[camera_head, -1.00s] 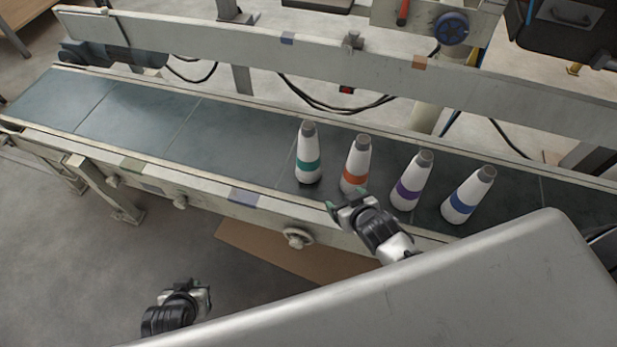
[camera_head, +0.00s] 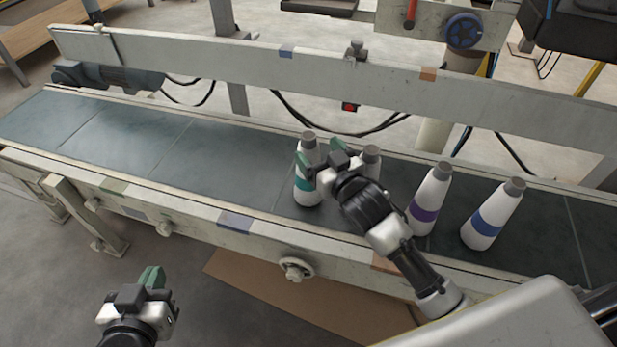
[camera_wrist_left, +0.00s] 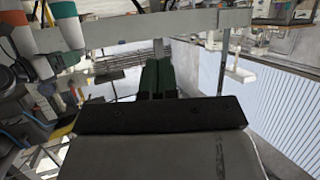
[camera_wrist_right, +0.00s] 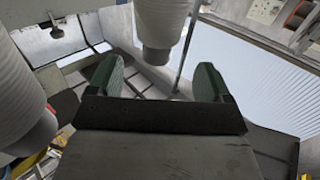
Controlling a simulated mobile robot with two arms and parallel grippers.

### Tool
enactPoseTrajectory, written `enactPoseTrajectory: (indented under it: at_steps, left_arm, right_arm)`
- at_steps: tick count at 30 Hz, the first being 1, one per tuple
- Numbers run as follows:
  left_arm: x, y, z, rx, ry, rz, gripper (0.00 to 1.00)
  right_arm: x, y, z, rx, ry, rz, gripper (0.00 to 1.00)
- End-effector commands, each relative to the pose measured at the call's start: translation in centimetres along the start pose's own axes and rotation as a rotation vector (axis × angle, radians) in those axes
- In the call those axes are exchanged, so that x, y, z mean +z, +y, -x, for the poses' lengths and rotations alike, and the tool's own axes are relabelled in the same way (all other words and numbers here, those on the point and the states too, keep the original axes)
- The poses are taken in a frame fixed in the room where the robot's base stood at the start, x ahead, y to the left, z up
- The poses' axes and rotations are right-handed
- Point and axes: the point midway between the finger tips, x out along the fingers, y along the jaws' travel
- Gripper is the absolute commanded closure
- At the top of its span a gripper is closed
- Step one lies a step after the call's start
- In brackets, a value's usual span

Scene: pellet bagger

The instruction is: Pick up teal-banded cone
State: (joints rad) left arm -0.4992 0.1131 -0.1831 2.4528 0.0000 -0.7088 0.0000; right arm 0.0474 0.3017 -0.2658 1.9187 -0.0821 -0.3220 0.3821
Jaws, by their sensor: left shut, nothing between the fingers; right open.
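The teal-banded cone (camera_head: 306,193) stands upright on the conveyor belt, partly covered by my right gripper (camera_head: 321,160). My right gripper is open and empty, over the belt at the upper part of this cone. In the right wrist view a white cone with a grey cap (camera_wrist_right: 160,22) shows ahead between the spread fingers (camera_wrist_right: 158,82); its band is out of view. The teal band also shows at the top left of the left wrist view (camera_wrist_left: 64,10). My left gripper (camera_head: 152,278) is shut and empty, low in front of the conveyor.
The orange-banded cone (camera_head: 371,160) is mostly hidden behind my right gripper. The purple-banded cone (camera_head: 431,196) and blue-banded cone (camera_head: 491,220) stand to its right. A rail (camera_head: 240,63) runs behind the belt (camera_head: 180,155), whose left part is clear.

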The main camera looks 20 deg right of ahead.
Motion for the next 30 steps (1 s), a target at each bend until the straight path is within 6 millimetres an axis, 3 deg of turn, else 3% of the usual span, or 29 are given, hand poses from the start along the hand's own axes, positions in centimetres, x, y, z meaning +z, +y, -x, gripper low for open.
enactPoseTrajectory:
  at_steps: [5,15,26,30]
  left_arm:
    - [-1.1,0.2,-0.3,0.006,0.093,0.001,1.00]
    - [-5.2,0.9,0.0,0.025,0.416,0.005,1.00]
    - [-6.0,1.0,0.3,0.028,0.470,0.007,1.00]
    - [-6.0,1.0,0.3,0.027,0.469,0.006,1.00]
  right_arm:
    - [0.2,0.1,-1.1,0.000,0.001,0.001,0.20]
    - [0.3,0.4,-4.7,0.000,0.000,0.000,0.20]
    - [0.2,0.3,-5.3,0.000,-0.001,0.000,0.20]
    - [0.2,0.3,-5.3,0.000,-0.001,0.000,0.40]
